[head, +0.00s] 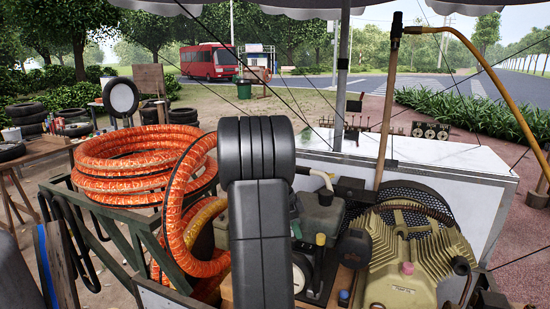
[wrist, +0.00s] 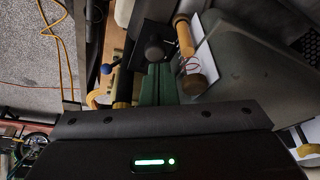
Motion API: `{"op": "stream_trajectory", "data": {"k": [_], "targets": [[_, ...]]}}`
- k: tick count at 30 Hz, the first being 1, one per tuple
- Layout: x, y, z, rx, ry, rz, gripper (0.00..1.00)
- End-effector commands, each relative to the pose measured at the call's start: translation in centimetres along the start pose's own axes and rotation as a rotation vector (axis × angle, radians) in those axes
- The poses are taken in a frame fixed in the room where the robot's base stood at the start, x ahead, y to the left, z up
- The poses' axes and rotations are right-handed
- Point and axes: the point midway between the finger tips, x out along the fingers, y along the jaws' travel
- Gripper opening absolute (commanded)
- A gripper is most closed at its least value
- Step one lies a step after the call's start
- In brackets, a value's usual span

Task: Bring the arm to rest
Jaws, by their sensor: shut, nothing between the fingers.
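My arm stands folded in the middle of the head view, its dark links in front of the compressor cart. My gripper shows in the wrist view as a wide dark bar (wrist: 165,120) with a green light below it. It is shut and empty. Its fingertips are hard to make out, and the head view does not show it.
The olive-gold compressor (head: 405,262) stands right of my arm, with a yellow hose on an upright pole (head: 388,105) behind it. Coiled orange hose (head: 140,160) lies at left above a dark green rail (head: 110,225). A white counter (head: 440,165) stands behind. A canopy hangs overhead.

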Motion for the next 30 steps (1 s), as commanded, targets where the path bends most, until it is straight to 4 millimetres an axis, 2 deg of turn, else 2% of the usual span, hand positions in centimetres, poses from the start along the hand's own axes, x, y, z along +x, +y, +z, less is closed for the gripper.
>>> {"op": "stream_trajectory", "data": {"k": [1,6,12,25,30], "targets": [[0.9,0.1,0.1,0.000,-0.003,0.002,0.00],[1.5,1.5,-2.6,0.002,-0.004,0.004,0.00],[2.0,2.3,-4.0,-0.001,-0.004,0.001,0.00],[2.1,2.4,-4.2,-0.001,-0.004,-0.001,0.00],[2.0,2.0,-3.6,-0.003,-0.004,-0.002,0.00]]}}
